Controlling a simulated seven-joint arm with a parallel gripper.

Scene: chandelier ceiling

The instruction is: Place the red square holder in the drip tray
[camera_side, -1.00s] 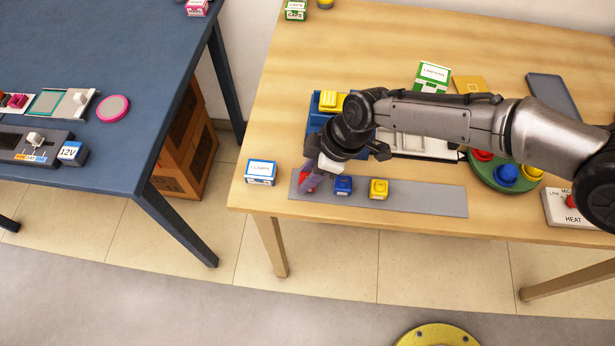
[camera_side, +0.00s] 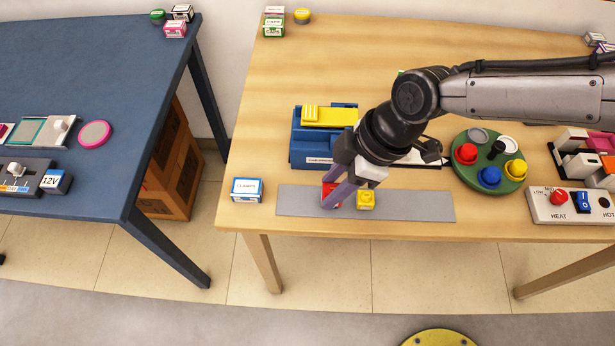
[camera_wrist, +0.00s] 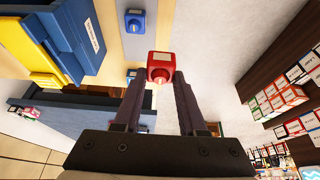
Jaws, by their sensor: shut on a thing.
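My gripper (camera_side: 342,188) is shut on the red square holder (camera_side: 331,194) over the grey strip (camera_side: 420,208). In the wrist view the red holder (camera_wrist: 160,66), with a round knob on its face, sits between the fingertips (camera_wrist: 158,82). A yellow square holder (camera_side: 366,200) stands on the strip just right of my fingers. A blue holder (camera_wrist: 135,20) shows in the wrist view; my gripper hides it in the side view. No thing is clearly marked as the drip tray; a white flat piece (camera_side: 418,158) behind my wrist is partly hidden.
A blue box with a yellow top (camera_side: 325,118) stands behind my gripper. A green round tray (camera_side: 482,182) with several coloured round pieces is to the right, beside a HEAT control panel (camera_side: 570,206). A CLAMPS box (camera_side: 247,190) stands left of the strip.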

